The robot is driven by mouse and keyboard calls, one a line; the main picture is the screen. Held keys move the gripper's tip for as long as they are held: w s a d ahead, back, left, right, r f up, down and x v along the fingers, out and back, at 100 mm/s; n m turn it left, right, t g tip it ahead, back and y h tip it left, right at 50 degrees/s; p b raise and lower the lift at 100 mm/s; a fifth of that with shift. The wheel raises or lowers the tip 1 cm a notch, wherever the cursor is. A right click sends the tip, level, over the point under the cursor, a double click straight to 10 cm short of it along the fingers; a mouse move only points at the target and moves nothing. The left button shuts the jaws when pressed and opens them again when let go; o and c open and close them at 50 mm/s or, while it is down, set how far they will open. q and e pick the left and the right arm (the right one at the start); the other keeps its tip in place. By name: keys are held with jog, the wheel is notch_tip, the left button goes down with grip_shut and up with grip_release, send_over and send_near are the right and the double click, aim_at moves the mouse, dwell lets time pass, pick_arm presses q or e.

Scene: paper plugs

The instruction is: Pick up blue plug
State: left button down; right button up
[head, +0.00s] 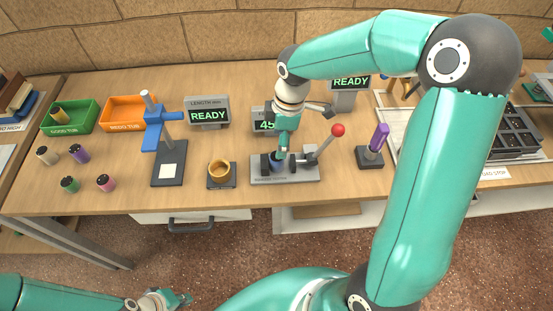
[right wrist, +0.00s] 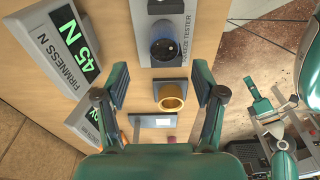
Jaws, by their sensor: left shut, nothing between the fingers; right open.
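The blue plug (head: 277,163) sits in the grey squeeze tester (head: 262,180) at the middle of the bench, partly covered by my right gripper in the head view. In the right wrist view the blue plug (right wrist: 164,45) shows its dark round top, upright in the squeeze tester (right wrist: 182,12). My right gripper (head: 283,145) points down over the tester; in its wrist view its two fingers (right wrist: 160,82) are wide apart with nothing held, and the plug appears beyond them. My left gripper (head: 172,300) is shut and empty at the bottom left, away from the bench.
A red-knobbed lever (head: 338,130) rises right of the plug. A brass ring (head: 219,171) on a dark base and a blue-armed stand (head: 169,165) are to the left. Several loose plugs lie farther left near a green tub (head: 85,118) and an orange tub (head: 128,112). A firmness display reads 45.

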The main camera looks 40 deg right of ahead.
aim_at(277, 162)
jog(key=f, duration=0.5)
jog(key=a+f+p, duration=0.1)
jog(key=f, duration=0.2)
jog(key=shift+c, duration=0.2)
jog(key=c, duration=1.1)
jog(key=shift+r, duration=0.1)
jog(key=shift+c, duration=0.2)
